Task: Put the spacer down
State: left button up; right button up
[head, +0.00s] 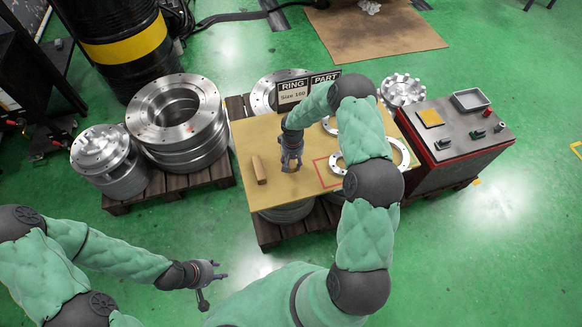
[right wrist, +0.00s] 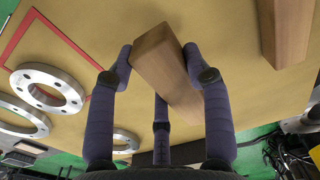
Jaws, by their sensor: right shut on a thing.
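My right gripper (head: 291,160) is over the tan board (head: 250,137) in the head view. In the right wrist view its fingers (right wrist: 160,68) are shut on a wooden spacer block (right wrist: 168,62), which sits tilted in that picture. The gripper mostly hides this block in the head view, and I cannot tell whether it touches the board. A second wooden block (head: 259,169) stands on the board to the left of the gripper; it also shows in the right wrist view (right wrist: 284,28). My left gripper (head: 212,275) is open and empty, above the green floor.
White metal rings (head: 338,165) lie on the board's right side, near a red outline (head: 320,172). A "RING PART" sign (head: 308,90) stands behind. Steel flanges (head: 175,115) sit on a pallet at left. A red-sided control box (head: 455,135) is at right. The board's front left is clear.

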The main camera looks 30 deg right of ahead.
jog(key=shift+w+a+f, duration=0.1)
jog(key=shift+w+f, duration=0.4)
jog(key=shift+f, duration=0.15)
jog(key=shift+f+b, duration=0.85)
jog(key=shift+f, duration=0.5)
jog(key=shift+f, duration=0.2)
jog(key=o, duration=1.2)
jog(key=shift+r, duration=0.1)
